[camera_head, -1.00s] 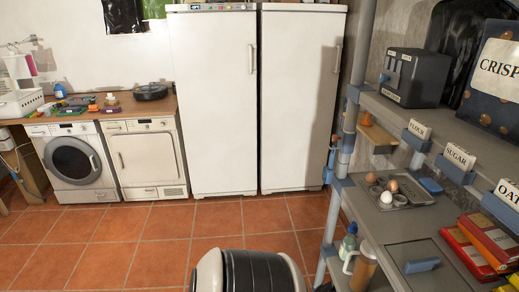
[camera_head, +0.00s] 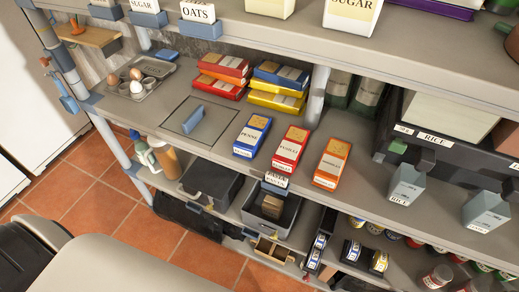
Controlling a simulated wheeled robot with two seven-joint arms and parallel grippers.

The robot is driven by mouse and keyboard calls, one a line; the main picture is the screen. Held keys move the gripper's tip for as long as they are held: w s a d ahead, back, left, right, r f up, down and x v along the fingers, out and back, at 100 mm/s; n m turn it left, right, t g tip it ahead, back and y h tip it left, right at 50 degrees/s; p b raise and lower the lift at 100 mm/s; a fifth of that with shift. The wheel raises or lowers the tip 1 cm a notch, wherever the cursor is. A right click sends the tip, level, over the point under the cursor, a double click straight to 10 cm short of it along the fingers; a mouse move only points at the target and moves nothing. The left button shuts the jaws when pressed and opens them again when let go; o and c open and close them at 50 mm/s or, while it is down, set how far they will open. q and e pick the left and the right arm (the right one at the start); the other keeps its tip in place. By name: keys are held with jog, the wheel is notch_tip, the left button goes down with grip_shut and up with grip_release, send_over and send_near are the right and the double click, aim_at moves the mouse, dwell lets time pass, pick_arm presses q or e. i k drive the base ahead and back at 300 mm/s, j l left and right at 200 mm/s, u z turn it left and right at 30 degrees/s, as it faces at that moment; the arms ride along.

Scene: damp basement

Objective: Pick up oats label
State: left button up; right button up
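The oats label (camera_head: 198,12) is a white card with "OATS" in black letters. It stands in a blue-grey holder (camera_head: 200,29) on the front edge of the upper shelf, at the top left of the head view. The label's top edge reaches close to the top of the picture. Neither of my grippers is in view, and nothing is touching the label.
A sugar label (camera_head: 145,5) is left of the oats label. The grey middle shelf (camera_head: 350,125) carries pasta boxes, an egg tray (camera_head: 139,87) and grey cartons (camera_head: 406,184). Black bins (camera_head: 211,182) and cans are below. Tiled floor (camera_head: 105,190) is open at left.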

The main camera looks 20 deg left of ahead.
aim_at(199, 12)
jog(key=k+j, duration=0.85)
jog(key=i+j+z, duration=0.05)
jog(key=j, duration=0.1)
